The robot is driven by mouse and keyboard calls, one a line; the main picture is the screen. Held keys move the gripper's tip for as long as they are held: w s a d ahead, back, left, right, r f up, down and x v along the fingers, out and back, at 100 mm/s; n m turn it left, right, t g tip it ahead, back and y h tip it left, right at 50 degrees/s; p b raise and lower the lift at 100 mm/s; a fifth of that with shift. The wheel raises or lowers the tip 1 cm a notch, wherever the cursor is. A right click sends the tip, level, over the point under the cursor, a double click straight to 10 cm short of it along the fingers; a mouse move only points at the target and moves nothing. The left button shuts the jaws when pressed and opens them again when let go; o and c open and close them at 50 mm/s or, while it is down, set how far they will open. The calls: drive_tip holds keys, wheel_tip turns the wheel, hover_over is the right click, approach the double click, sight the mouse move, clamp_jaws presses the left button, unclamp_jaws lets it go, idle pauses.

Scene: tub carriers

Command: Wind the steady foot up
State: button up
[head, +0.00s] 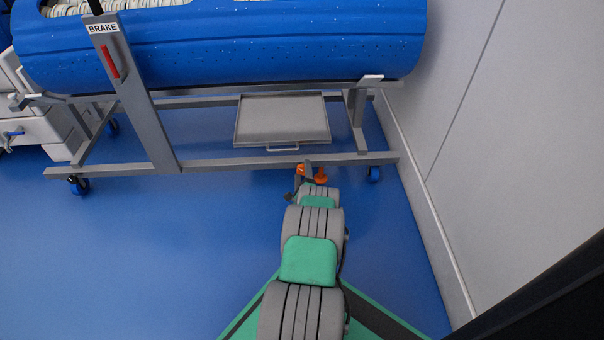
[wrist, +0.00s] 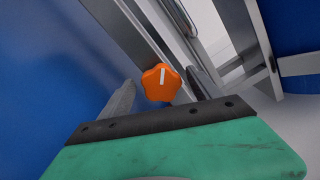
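An orange star-shaped knob (wrist: 153,88) with a white line on its face sits against the grey frame in the wrist view. The line is nearly upright, leaning slightly left at its foot. My gripper (wrist: 160,78) is open, with one finger on each side of the knob and visible gaps. I cannot tell how deep the knob lies between the fingers. In the head view my gripper (head: 305,170) is at the carrier's lower front rail, with orange parts (head: 321,178) beside it, partly hidden by my gripper. I cannot make out the steady foot clearly.
The grey carrier (head: 225,164) on blue castors (head: 374,174) bears a blue tub (head: 260,55). A grey tray (head: 282,120) hangs under it. A post marked BRAKE with a red lever (head: 110,62) stands left. A wall (head: 480,130) is close right. Blue floor (head: 150,250) is clear left.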

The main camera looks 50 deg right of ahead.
drive_tip(key=shift+s, duration=0.1)
drive_tip(key=p+v, duration=0.4)
drive_tip(key=v, duration=0.3)
drive_tip(key=shift+s+a, duration=0.2)
drive_tip(key=shift+a, duration=0.1)
